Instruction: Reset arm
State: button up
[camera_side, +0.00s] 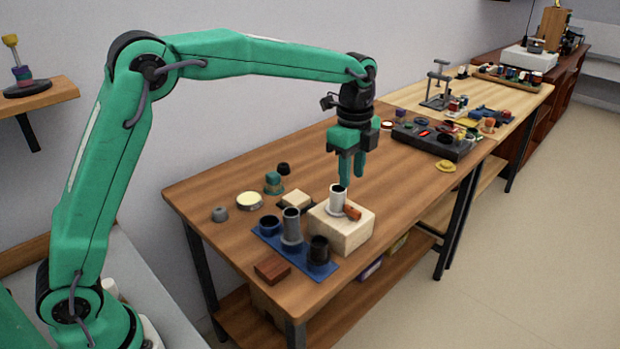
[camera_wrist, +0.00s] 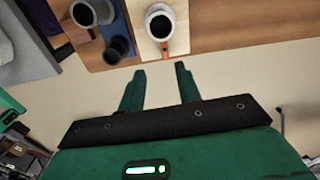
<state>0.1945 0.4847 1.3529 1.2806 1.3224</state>
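My gripper (camera_side: 350,178) hangs pointing down over the wooden table (camera_side: 220,178), above a pale block (camera_side: 345,235). Its two green fingers are apart with nothing between them; the wrist view also shows the open gripper (camera_wrist: 160,68). A light grey cup (camera_side: 337,200) with a dark inside stands upright on the block, just below and left of the fingertips. An orange-brown piece (camera_side: 352,212) is beside the cup. In the wrist view the cup (camera_wrist: 160,24) is beyond the fingertips, apart from them, with the orange piece (camera_wrist: 165,47) at its near side.
A blue mat (camera_side: 268,238) with several dark and grey cylinders lies left of the block. A reddish-brown block (camera_side: 272,268) lies in front. A black device (camera_side: 435,140) stands farther back right. The table's middle behind the gripper is mostly clear.

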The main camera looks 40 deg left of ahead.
jog(key=s+a+r+n+t, duration=0.1)
jog(key=s+a+r+n, duration=0.25)
jog(key=s, duration=0.35)
jog(key=s+a+r+n+t, duration=0.25)
jog(key=s+r+n, duration=0.2)
jog(key=s, duration=0.25)
jog(key=s+a+f+n+t, duration=0.1)
jog(key=s+a+f+n, duration=0.1)
jog(key=s+n, duration=0.2)
jog(key=s+a+f+n+t, duration=0.1)
jog(key=s+n, duration=0.4)
jog(key=s, duration=0.6)
jog(key=shift+a+f, duration=0.55)
jog(key=shift+f, duration=0.25)
